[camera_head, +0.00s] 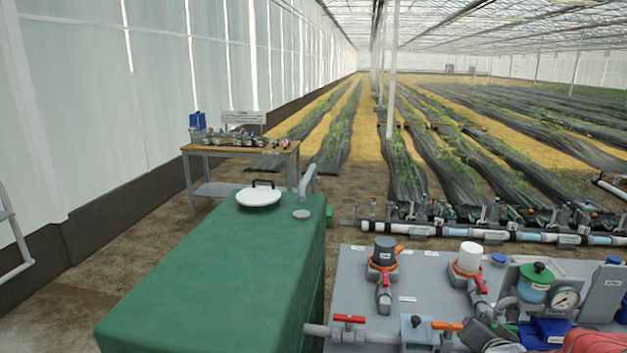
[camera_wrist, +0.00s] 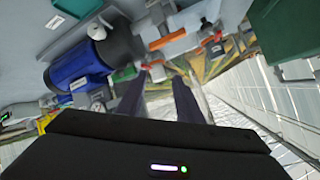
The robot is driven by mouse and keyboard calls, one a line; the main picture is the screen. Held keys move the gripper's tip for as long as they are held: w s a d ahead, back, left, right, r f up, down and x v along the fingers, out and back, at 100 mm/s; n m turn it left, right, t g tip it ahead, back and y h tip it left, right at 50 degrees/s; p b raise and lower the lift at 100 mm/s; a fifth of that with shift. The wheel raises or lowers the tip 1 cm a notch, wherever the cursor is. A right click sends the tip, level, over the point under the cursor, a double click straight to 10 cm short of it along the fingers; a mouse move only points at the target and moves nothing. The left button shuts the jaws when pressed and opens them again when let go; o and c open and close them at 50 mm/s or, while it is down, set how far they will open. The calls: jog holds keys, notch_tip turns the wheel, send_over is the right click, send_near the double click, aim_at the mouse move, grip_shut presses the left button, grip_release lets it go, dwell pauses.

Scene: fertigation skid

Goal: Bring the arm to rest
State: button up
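My gripper (camera_wrist: 158,92) shows in the wrist view as two dark fingers reaching out from a black body. The fingers stand apart with a clear gap, and nothing is held between them. The wrist view is tilted, with skid parts beyond the fingertips. I cannot tell for sure whether any of my arm shows in the head view.
The grey skid panel (camera_head: 348,291) carries valves with red and orange handles and a pressure gauge (camera_head: 565,299). A blue cylinder (camera_wrist: 78,78) lies left of the fingers. A green tank (camera_head: 225,275) stands left of the panel. A wooden-topped bench (camera_head: 225,151) stands farther back.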

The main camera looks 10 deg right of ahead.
jog(key=s+a+r+n+g+y, duration=0.2)
jog(key=s+a+n, duration=0.3)
jog(key=a, duration=0.9)
jog(key=s+a+r+n+g+y, duration=0.3)
jog(key=s+a+r+n, duration=0.2)
jog(key=s+a, duration=0.5)
jog(key=a+n, duration=0.1)
jog(key=a, duration=0.3)
jog(key=shift+s, duration=0.2)
jog(key=shift+s, duration=0.1)
